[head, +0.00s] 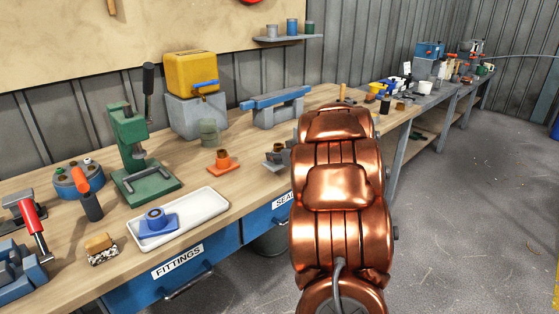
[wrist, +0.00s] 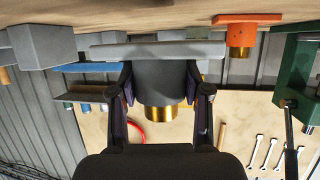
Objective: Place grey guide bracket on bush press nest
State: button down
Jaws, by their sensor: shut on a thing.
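The grey guide bracket (wrist: 160,75) has a flat base plate, a round grey body and a brass bush. My gripper (wrist: 160,92) is shut on its round body, one finger on each side, in the upside-down wrist view. In the head view part of the grey bracket (head: 275,158) shows beside my copper arm, which hides the gripper. I cannot tell whether its base touches the bench. The green bush press (head: 130,145) stands to the left on the bench, with a black handle; it also shows in the wrist view (wrist: 292,75).
An orange bracket (head: 222,162) stands between the press and my gripper. A white tray (head: 200,213) with a blue bracket (head: 158,222) lies at the front edge.

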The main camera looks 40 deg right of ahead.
jog(key=shift+w+d+f, duration=0.1)
jog(key=shift+w+d, duration=0.45)
jog(key=shift+d, duration=0.3)
jog(key=shift+w+d+f, duration=0.15)
jog(key=shift+f, duration=1.4)
jog(key=shift+f, duration=0.15)
jog(key=c, duration=0.5)
grip_release()
jog(key=shift+f, duration=0.1)
jog(key=shift+f+b, duration=0.2)
jog(key=shift+b, duration=0.45)
jog(key=v, duration=0.5)
jog(key=p+v, duration=0.1)
jog(key=v, duration=0.2)
jog(key=shift+w+r, duration=0.1)
jog(key=shift+r, duration=0.2)
